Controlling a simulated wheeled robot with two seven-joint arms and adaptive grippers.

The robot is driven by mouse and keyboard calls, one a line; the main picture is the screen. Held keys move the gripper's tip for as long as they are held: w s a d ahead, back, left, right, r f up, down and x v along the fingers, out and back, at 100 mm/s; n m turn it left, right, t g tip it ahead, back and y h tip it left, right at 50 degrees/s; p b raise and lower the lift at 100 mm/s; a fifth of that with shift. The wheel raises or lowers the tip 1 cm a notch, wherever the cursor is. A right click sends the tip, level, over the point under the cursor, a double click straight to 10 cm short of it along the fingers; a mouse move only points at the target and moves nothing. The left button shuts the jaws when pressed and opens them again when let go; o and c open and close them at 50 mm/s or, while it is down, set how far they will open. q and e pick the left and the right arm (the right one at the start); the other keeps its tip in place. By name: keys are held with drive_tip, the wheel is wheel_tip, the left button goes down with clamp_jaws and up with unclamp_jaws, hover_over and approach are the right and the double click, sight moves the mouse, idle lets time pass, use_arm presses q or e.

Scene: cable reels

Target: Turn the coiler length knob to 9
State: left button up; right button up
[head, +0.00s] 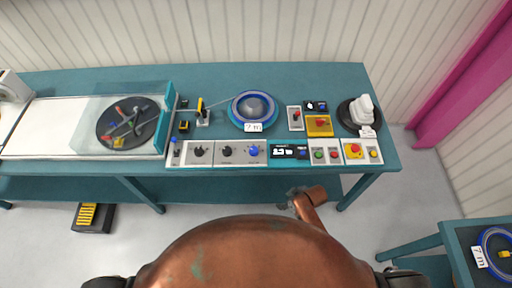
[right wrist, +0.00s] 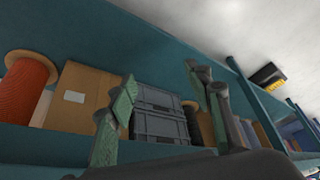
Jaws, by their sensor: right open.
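The control panel (head: 215,153) runs along the front edge of the teal bench. It carries two black knobs, one on the left (head: 199,151) and one in the middle (head: 227,151), and a blue knob (head: 253,150). Their labels and settings are too small to read, so I cannot tell which is the length knob. The round coiler (head: 254,107) with a blue rim stands behind, tagged "7 m". My right gripper (head: 291,197) is below the bench's front edge, apart from the knobs. In the right wrist view its fingers (right wrist: 164,85) are spread and empty. My left gripper is not in view.
A small display (head: 289,152) and several push buttons sit right of the knobs. A clear cover (head: 120,88) encloses a dark disc at left. Under the bench, the wrist view shows a shelf with an orange reel (right wrist: 27,88), a carton (right wrist: 77,98) and grey crates (right wrist: 160,115).

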sight(254, 149)
drive_tip(key=w+a+r+n+g, duration=0.1)
drive_tip(key=w+a+r+n, duration=0.1)
drive_tip(key=a+r+n, duration=0.65)
drive_tip(key=w+a+r+n+g, duration=0.2)
drive_tip(key=a+r+n, duration=0.5)
drive_tip(key=a+r, duration=0.25)
drive_tip(key=w+n, duration=0.1)
drive_tip(key=w, duration=0.1)
drive_tip(key=w+n+h, duration=0.1)
drive_tip(key=w+n, duration=0.1)
drive_tip(key=w+r+n, duration=0.1)
drive_tip(key=w+n, duration=0.1)
drive_tip(key=shift+a+g, duration=0.3)
drive_tip(key=w+d+r+n+h, duration=0.1)
drive_tip(key=w+r, duration=0.1)
drive_tip(key=w+d+r+n+h, duration=0.1)
drive_tip(key=w+r, duration=0.1)
drive_tip(key=w, duration=0.1)
drive_tip(key=w+d+r+n, duration=0.1)
drive_tip(key=w+d+n, duration=0.1)
drive_tip(key=w, duration=0.1)
drive_tip(key=shift+r+h, duration=0.4)
drive_tip(key=shift+w+d, duration=0.1)
drive_tip(key=shift+d, duration=0.05)
wheel_tip(254, 149, down, 7)
drive_tip(key=shift+f+p, duration=0.2)
drive_tip(key=shift+p, duration=0.1)
drive_tip(key=c, duration=1.1)
